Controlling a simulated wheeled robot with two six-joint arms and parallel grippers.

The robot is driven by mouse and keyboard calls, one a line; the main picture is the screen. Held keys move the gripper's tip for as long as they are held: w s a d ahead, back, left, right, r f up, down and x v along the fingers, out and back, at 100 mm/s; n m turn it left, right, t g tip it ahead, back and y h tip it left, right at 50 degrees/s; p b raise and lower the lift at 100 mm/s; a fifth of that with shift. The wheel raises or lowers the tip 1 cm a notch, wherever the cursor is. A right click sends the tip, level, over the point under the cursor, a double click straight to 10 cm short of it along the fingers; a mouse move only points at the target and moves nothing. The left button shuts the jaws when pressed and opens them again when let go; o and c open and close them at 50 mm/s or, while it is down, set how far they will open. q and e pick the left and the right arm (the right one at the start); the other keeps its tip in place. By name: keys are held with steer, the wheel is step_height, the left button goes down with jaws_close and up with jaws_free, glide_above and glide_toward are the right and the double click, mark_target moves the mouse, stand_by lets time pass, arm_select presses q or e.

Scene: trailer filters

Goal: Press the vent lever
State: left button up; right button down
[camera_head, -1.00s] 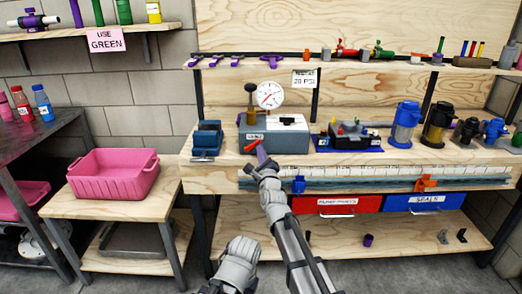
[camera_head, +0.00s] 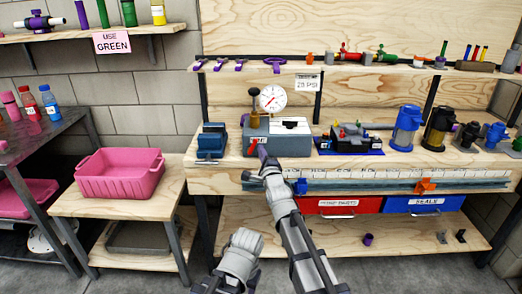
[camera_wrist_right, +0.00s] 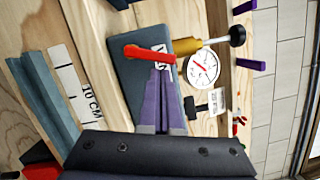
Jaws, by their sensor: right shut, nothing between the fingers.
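The red vent lever (camera_wrist_right: 150,53) is on the front of a grey box (camera_head: 290,140) on the workbench, beside a white label. It also shows small in the head view (camera_head: 254,147). My right gripper (camera_wrist_right: 163,72) is shut and empty. Its purple fingertips are right at the lever in the wrist view, overlapping the label below it; I cannot tell whether they touch. In the head view the right gripper (camera_head: 262,151) is in front of the box. A grey link of mine shows at the bottom; no left gripper fingers are seen.
A round gauge (camera_head: 273,99) and a brass plunger with a dark knob (camera_head: 254,93) stand at the box. A blue vise (camera_head: 212,140) is to its left, a blue tray of parts (camera_head: 350,142) to its right. A pink bin (camera_head: 119,178) stands on a lower table.

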steer(key=v, duration=0.8)
steer(key=shift+s+b, duration=0.25)
steer(key=shift+b, duration=0.1)
steer(key=shift+f, duration=0.1)
